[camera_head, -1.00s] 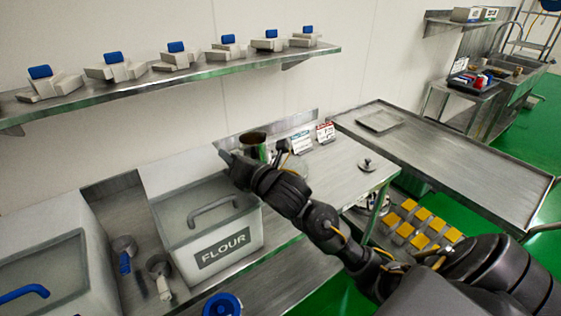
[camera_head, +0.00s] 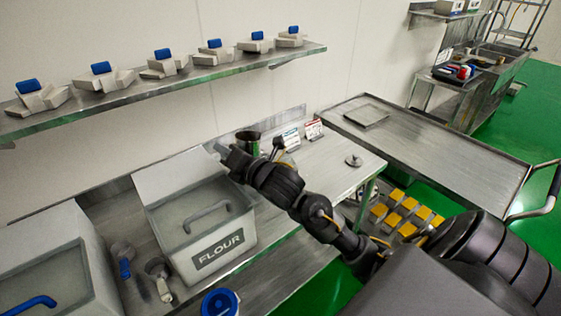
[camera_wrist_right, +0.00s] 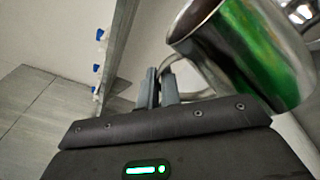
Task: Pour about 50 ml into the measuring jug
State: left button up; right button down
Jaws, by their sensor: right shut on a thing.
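A shiny metal jug (camera_wrist_right: 240,55) with a side handle fills the upper right of the right wrist view. My right gripper (camera_wrist_right: 163,88) is shut on its handle. In the head view the metal jug (camera_head: 252,146) shows small, with its dark mouth on top, above the back of the steel counter. My right gripper there (camera_head: 236,158) is at its lower left, partly merged with the dark arm. I cannot make out a measuring jug in the head view; my right arm covers part of the counter. A second shiny rounded thing (camera_wrist_right: 302,12) is cut off in the wrist view's corner.
A flour bin (camera_head: 228,240) stands left of my right arm. Small sign cards (camera_head: 313,130) and a round metal lid (camera_head: 354,160) sit on the counter. A wall shelf (camera_head: 190,75) runs above. The steel table (camera_head: 440,155) at right is mostly clear.

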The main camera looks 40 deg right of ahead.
aim_at(249, 147)
jog(key=shift+d+f+m, duration=0.3)
jog(key=shift+d, duration=0.05)
jog(key=shift+d+f+m, duration=0.15)
jog(key=shift+d+m, duration=0.15)
jog(key=shift+w+d+m+p, duration=0.2)
jog(key=shift+d+m+p, duration=0.5)
jog(key=shift+p, duration=0.15)
jog(key=d+m+p, duration=0.2)
jog(key=shift+w+d+r, duration=0.1)
jog(key=shift+d+r, duration=0.1)
jog(key=shift+d, duration=0.2)
jog(key=shift+d+f+m, duration=0.55)
jog(key=shift+f+m, duration=0.2)
jog(key=shift+m, duration=0.05)
jog(key=shift+w+d+f+m, duration=0.1)
jog(key=shift+d+f+m, duration=0.1)
jog(key=shift+m, duration=0.2)
jog(key=shift+d+r+m, duration=0.15)
jog(key=shift+d+m, duration=0.05)
jog(key=shift+m, duration=0.1)
jog(key=shift+d+m+p, duration=0.4)
jog(key=shift+d+m, duration=0.2)
jog(key=shift+m, duration=0.3)
jog(key=shift+w+d+f+m, duration=0.1)
jog(key=shift+d+f+m, duration=0.15)
jog(key=shift+d+m, duration=0.2)
